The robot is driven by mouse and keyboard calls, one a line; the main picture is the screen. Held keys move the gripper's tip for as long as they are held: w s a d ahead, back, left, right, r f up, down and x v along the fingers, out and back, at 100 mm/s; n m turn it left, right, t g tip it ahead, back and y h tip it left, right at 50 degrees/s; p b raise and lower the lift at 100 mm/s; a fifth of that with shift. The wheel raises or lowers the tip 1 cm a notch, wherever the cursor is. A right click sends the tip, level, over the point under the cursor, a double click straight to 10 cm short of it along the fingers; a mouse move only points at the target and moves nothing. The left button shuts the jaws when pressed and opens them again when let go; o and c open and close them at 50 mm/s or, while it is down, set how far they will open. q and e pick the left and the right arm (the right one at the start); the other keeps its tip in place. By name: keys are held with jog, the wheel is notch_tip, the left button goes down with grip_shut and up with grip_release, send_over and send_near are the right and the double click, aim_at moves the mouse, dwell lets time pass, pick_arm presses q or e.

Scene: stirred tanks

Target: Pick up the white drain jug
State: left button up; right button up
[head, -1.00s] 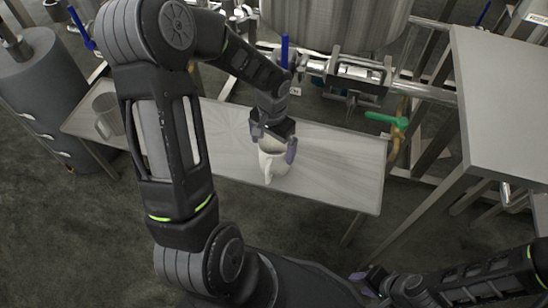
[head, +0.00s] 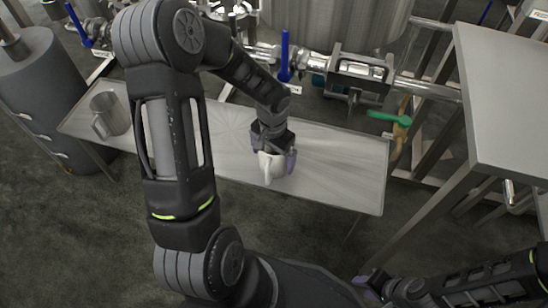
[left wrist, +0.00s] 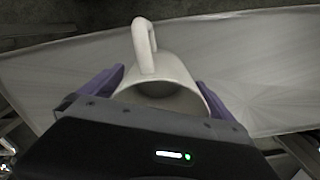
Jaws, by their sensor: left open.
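The white drain jug (head: 272,164) stands on the low metal bench (head: 340,160), below the large tank. Its handle points toward me in the head view. My left gripper (head: 273,158) is over the jug with its purple fingers on either side of it. In the left wrist view the jug (left wrist: 165,72) sits between the two open fingers (left wrist: 160,92), its handle at the top and its open mouth partly hidden by the gripper body. I cannot tell whether the fingers touch it. My right gripper (head: 372,281) is low at the right, away from the bench; its jaw opening is unclear.
A grey jug (head: 110,115) stands at the bench's left end. A blue-handled valve (head: 285,58) and a green-handled valve (head: 388,117) are on the pipework behind. A higher metal table (head: 510,90) is at the right. The bench right of the white jug is clear.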

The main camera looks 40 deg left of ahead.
pick_arm(q)
jog(key=c, duration=1.5)
